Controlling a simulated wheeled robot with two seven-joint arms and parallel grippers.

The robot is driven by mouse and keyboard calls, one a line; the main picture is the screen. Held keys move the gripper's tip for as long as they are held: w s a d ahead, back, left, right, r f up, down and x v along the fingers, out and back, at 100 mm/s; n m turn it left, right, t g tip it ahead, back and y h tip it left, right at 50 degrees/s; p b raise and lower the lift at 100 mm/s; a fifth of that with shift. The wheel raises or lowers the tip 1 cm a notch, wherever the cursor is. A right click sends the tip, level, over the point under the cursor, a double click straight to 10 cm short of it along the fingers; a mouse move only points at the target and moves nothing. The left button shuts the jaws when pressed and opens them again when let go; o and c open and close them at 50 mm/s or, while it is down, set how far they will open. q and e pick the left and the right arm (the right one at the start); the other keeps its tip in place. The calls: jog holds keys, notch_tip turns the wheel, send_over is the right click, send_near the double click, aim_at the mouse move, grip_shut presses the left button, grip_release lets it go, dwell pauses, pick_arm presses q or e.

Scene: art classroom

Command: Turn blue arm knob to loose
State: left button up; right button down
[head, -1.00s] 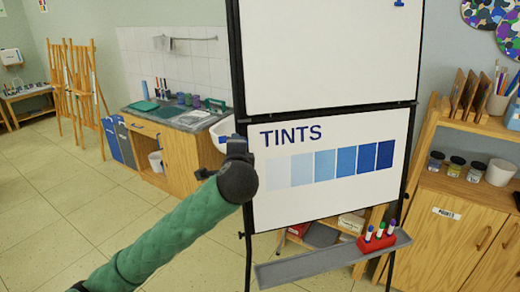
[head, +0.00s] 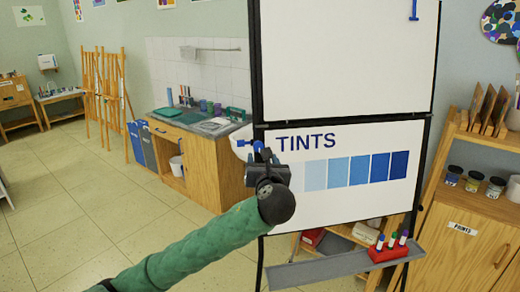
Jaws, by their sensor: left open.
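The knob's turn position cannot be read. Another blue T-shaped piece (head: 414,10) shows at the board's upper right. My right gripper is not in view.
The easel board (head: 340,60) stands close in front, with a grey tray (head: 320,268) below holding a red marker holder (head: 388,252). A wooden shelf unit (head: 455,235) stands at right. A sink counter (head: 205,165) is behind at left. The floor at left is clear.

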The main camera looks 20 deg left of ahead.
aim_at(259, 148)
pick_arm(q)
jog(key=p+x, duration=0.2)
jog(key=x, duration=0.3)
jog(key=shift+w+a, duration=0.15)
jog(key=shift+w, duration=0.1)
jog(key=shift+p+x, duration=0.5)
jog(key=shift+x, duration=0.7)
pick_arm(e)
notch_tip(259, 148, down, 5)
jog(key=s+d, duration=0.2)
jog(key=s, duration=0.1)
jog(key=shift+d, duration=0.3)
pick_arm(q)
jog(key=shift+f, duration=0.1)
jog(key=c, duration=1)
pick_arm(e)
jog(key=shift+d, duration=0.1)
